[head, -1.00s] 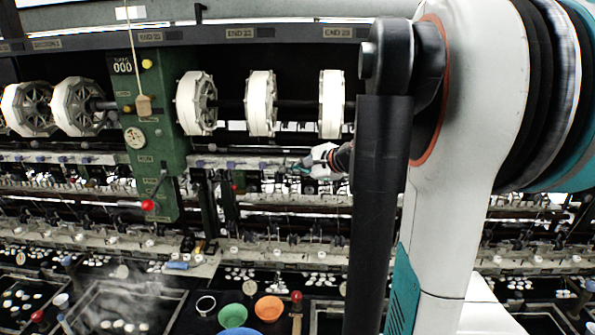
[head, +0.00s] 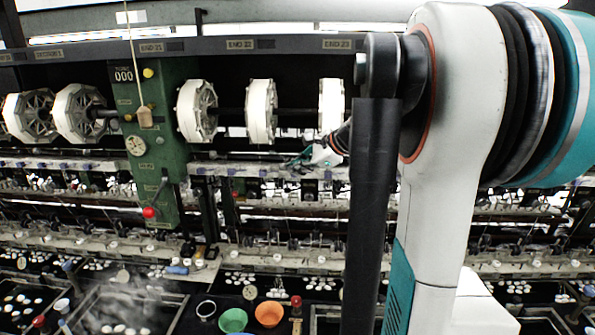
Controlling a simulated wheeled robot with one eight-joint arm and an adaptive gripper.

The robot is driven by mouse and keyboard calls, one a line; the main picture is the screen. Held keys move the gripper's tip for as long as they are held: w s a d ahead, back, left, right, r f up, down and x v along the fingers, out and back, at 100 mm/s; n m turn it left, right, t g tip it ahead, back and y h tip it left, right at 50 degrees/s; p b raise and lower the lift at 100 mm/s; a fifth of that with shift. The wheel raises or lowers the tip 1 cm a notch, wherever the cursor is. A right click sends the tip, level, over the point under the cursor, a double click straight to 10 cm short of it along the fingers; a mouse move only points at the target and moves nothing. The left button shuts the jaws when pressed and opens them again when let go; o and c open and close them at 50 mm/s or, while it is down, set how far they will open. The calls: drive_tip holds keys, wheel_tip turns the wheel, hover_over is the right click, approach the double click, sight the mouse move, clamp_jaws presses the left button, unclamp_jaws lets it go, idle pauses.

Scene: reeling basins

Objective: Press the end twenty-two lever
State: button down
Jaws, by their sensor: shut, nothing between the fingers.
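The END 22 sign (head: 240,44) is on the dark top beam, above a white reel (head: 261,111). Below it runs a pale rail (head: 230,169) with small bluish levers. One bluish lever (head: 262,172) sits on the rail under that reel; it is too small to read its position. My gripper (head: 301,161) is small in the head view, right of that lever and close to the rail. Its fingers look closed and empty, pointing left. I cannot tell whether it touches the rail. My dark arm link hides the rail farther right.
A green post (head: 166,110) with a red-knobbed lever (head: 149,212) stands left. More reels hang at END 21 and END 23. Below are basins, a green bowl (head: 233,320), an orange bowl (head: 269,314) and a blue item (head: 177,270). Steam rises at lower left.

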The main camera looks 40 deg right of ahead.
drive_tip(key=shift+a+r, duration=0.1)
drive_tip(key=shift+r, duration=0.05)
drive_tip(key=shift+r+p, duration=0.45)
drive_tip(key=shift+r, duration=0.35)
drive_tip(key=shift+f, duration=0.15)
